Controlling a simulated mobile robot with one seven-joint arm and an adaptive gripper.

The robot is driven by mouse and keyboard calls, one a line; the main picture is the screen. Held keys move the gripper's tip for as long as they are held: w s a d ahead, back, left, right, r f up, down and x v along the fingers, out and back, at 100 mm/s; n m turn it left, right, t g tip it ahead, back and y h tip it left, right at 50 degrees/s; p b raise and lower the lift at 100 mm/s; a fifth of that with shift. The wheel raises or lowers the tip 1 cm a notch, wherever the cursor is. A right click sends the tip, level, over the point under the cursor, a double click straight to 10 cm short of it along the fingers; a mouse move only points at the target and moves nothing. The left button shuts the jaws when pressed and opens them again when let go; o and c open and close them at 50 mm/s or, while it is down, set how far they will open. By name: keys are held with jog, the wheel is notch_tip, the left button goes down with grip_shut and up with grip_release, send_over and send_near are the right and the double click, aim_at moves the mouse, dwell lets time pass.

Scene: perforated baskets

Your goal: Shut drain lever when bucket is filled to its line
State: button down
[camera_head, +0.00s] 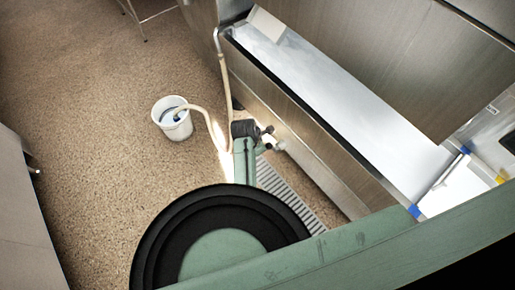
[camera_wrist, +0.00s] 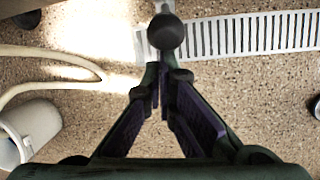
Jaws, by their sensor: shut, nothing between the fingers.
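The white bucket (camera_head: 166,103) stands on the floor at centre left in the head view, with a pale hose end in it and something bluish inside. Its fill line and level cannot be made out. The bucket also shows at the lower left of the wrist view (camera_wrist: 38,122). My gripper (camera_head: 270,135) is beside the steel unit, right of the bucket. In the wrist view my gripper (camera_wrist: 163,72) is shut and empty, its fingertips together. A dark round knob (camera_wrist: 166,32), perhaps the drain lever's, appears just beyond the fingertips; whether they touch cannot be told.
A pale hose (camera_head: 212,118) runs from the bucket towards the unit. A slotted floor grate (camera_head: 290,195) lies below my gripper. The steel unit (camera_head: 315,140) stands along the right. Open speckled floor (camera_head: 90,110) lies to the left.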

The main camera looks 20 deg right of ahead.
jog(key=shift+d, duration=0.1)
dwell(0.3)
jog(key=s+a+r, duration=0.1)
jog(key=a+r, duration=0.4)
jog(key=r, duration=0.2)
jog(key=shift+s+a+r+p, duration=0.15)
jog(key=shift+s+r+p, duration=0.2)
jog(key=shift+s+r, duration=0.05)
dwell(6.5)
